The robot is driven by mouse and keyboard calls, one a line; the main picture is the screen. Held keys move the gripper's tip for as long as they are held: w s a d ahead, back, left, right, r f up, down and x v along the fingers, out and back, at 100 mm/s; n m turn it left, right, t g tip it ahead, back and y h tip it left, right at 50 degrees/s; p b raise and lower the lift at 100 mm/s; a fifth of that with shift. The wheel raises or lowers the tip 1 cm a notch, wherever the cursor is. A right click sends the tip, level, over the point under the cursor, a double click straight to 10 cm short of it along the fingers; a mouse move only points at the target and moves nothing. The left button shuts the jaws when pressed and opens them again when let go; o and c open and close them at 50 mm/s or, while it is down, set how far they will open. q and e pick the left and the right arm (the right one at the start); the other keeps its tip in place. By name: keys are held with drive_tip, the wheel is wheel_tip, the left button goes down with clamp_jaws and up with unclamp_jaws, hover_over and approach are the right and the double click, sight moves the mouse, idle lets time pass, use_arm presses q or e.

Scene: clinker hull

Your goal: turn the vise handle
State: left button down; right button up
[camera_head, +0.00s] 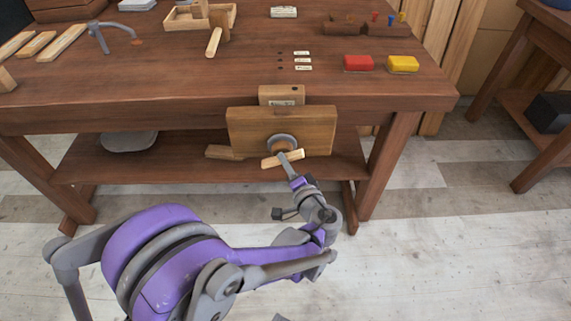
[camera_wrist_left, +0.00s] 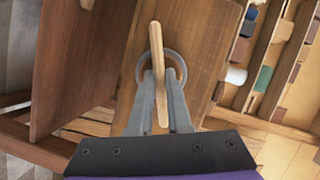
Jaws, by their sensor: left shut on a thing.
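The vise (camera_head: 316,128) is a wooden block on the front of the workbench. Its handle (camera_head: 291,158) is a pale wooden bar across a round grey hub (camera_head: 281,143), slightly tilted, with its right end higher. In the left wrist view the handle (camera_wrist_left: 158,60) runs nearly upright in front of the hub ring. My left gripper (camera_head: 286,157) reaches it from below right and is shut on the handle. In the left wrist view its two grey fingers (camera_wrist_left: 160,105) lie on either side of the bar.
A lower shelf (camera_head: 90,168) sits beneath. The floor in front at right is clear.

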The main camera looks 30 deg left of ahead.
use_arm(q)
drive_tip(key=shift+f+m+t+y+b, duration=0.15)
drive_tip(key=shift+m+y+b, duration=0.25)
drive_tip(key=shift+m, duration=0.45)
drive_tip(key=shift+f+m+t+y+b, duration=0.15)
drive_tip(key=shift+m+y+b, duration=0.2)
drive_tip(key=shift+m, duration=0.5)
drive_tip(key=shift+s, duration=0.1)
drive_tip(key=c, duration=0.9)
unclamp_jaws()
drive_tip(key=shift+d+r, duration=0.1)
drive_tip(key=shift+o, duration=0.2)
drive_tip(key=v, duration=1)
drive_tip(key=shift+s+d+p, duration=0.25)
drive_tip(key=shift+d+p, duration=0.05)
